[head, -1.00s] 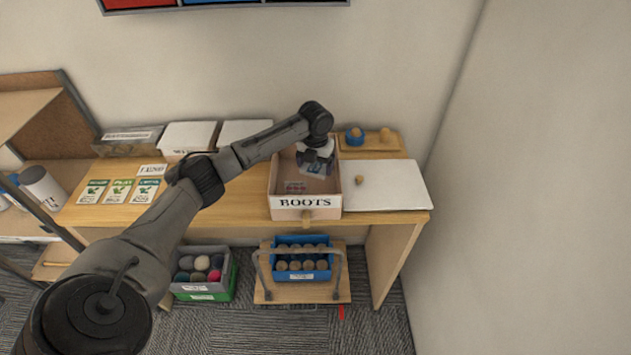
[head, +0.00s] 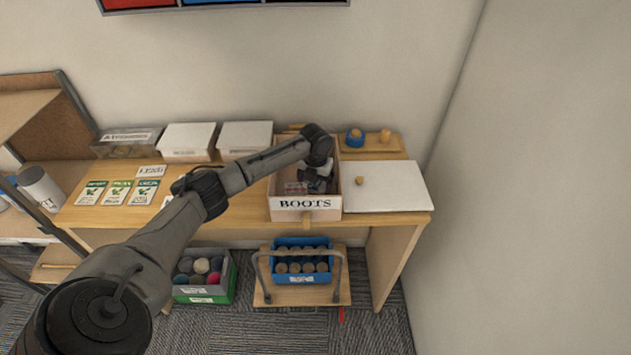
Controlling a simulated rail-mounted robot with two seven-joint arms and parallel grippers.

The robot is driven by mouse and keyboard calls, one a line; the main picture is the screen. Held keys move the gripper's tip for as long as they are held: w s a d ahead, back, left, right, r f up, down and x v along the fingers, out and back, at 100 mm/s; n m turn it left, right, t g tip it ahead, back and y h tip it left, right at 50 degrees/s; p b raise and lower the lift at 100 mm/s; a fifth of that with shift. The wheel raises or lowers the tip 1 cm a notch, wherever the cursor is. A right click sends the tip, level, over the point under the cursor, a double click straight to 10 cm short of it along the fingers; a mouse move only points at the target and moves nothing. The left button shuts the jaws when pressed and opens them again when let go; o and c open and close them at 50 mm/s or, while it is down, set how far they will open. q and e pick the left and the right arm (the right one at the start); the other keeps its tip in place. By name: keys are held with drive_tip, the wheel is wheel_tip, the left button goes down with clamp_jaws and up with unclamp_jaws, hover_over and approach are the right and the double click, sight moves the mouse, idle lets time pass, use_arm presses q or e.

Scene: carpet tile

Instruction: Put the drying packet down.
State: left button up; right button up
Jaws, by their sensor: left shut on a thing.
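Another small pale packet with red print (head: 295,188) lies on the box floor to the left of the gripper. I cannot tell whether the held packet touches the floor of the box. My right gripper is not in view.
The box stands on a wooden table (head: 245,207). A white lid or board (head: 395,185) with a knob lies to its right. A wooden tray (head: 368,147) with a blue item is behind. White boxes (head: 245,135) and printed cards (head: 118,192) are to the left.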

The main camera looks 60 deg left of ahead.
sight(316, 183)
use_arm(q)
drive_tip(key=shift+f, duration=0.1)
drive_tip(key=o, duration=0.7)
drive_tip(key=shift+o, duration=0.2)
drive_tip(key=shift+r, duration=0.5)
wheel_tip(316, 183, up, 11)
drive_tip(key=p, duration=0.1)
drive_tip(key=shift+r+p, duration=0.15)
drive_tip(key=shift+p, duration=0.15)
